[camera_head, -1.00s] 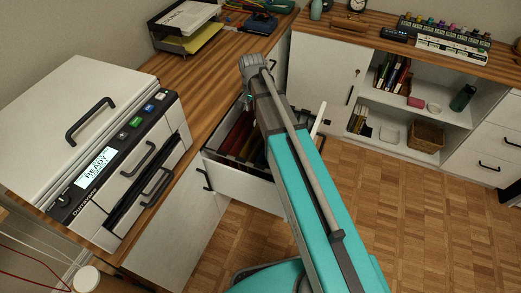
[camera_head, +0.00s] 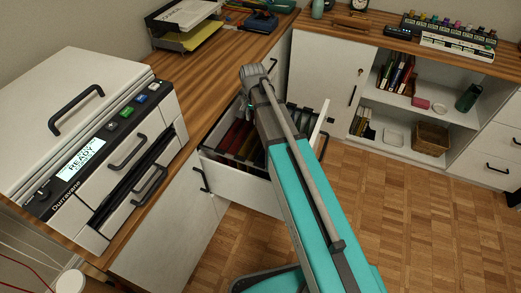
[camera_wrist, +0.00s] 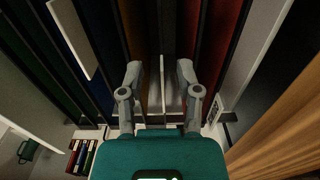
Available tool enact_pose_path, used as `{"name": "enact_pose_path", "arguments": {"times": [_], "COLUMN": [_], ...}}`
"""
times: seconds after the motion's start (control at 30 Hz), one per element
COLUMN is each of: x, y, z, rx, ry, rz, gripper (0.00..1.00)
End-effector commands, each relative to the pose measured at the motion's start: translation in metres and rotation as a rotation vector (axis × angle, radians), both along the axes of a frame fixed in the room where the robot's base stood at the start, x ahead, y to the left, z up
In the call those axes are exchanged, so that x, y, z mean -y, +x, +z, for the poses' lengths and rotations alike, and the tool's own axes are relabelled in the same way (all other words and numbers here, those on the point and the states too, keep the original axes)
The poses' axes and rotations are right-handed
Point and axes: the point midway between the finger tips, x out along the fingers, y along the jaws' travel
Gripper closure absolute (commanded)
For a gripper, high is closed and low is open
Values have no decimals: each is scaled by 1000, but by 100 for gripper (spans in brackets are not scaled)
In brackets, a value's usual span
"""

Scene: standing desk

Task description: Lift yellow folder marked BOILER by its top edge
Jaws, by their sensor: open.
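The open file drawer (camera_head: 240,180) holds several upright hanging folders in dark red, green and other colours, partly hidden by my arm in the head view. In the wrist view, an orange-yellow folder (camera_wrist: 134,28) stands among red, blue and green ones, near my left finger. No BOILER marking is readable. My gripper (camera_wrist: 160,78) is open over the folders, its two fingers apart. A thin pale upright edge shows between the fingers; I cannot tell which folder it belongs to. Nothing is visibly held. The gripper is hidden behind my arm in the head view.
A white machine (camera_head: 95,130) with a READY display stands on the wooden desk left of the drawer. A paper tray (camera_head: 185,30) is at the back. An open shelf (camera_head: 400,125) with books and a basket (camera_head: 431,138) is at right. The parquet floor is clear.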

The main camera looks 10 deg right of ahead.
Motion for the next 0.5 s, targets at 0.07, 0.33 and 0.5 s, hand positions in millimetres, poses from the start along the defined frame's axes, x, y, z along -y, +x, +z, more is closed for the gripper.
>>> {"name": "enact_pose_path", "arguments": {"times": [0.07,0.33,0.5], "x": [0,0,1], "y": [0,0,1], "z": [-1,0,-4], "rx": [0,0,0], "ry": [0,0,0], "rz": [0,-1,-1], "gripper": [56,56,56]}}
